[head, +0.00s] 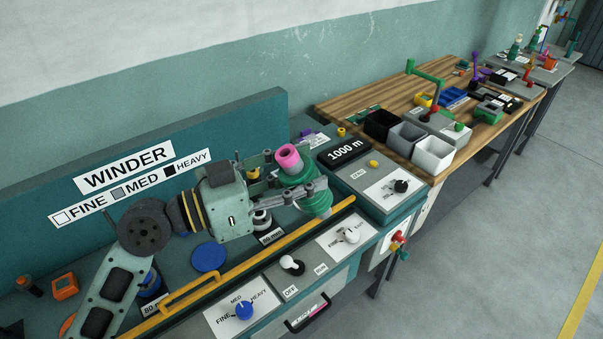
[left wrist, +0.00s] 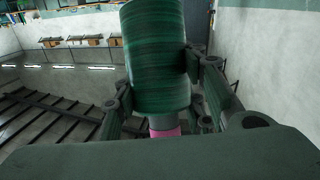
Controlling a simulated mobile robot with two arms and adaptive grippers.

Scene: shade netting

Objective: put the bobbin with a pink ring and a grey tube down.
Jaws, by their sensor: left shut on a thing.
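The bobbin has a pink ring (head: 288,157) at its upper end, around a grey tube, and dark green winding (head: 318,203) below. My left gripper (head: 308,189) is shut on it over the winder bench, with the bobbin a little tilted. In the left wrist view the green winding (left wrist: 155,55) stands large between the fingers of my left gripper (left wrist: 158,88). A short piece of grey tube (left wrist: 162,123) and the pink ring (left wrist: 165,133) show below it. I cannot tell whether the bobbin's lower end touches the bench. My right gripper is not in view.
A yellow rail (head: 260,263) runs along the bench front. A blue disc (head: 209,257) lies left of the gripper. The counter box reading 1000 m (head: 345,150) stands close on the right. Black, grey and white bins (head: 433,157) stand on the wooden table beyond.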

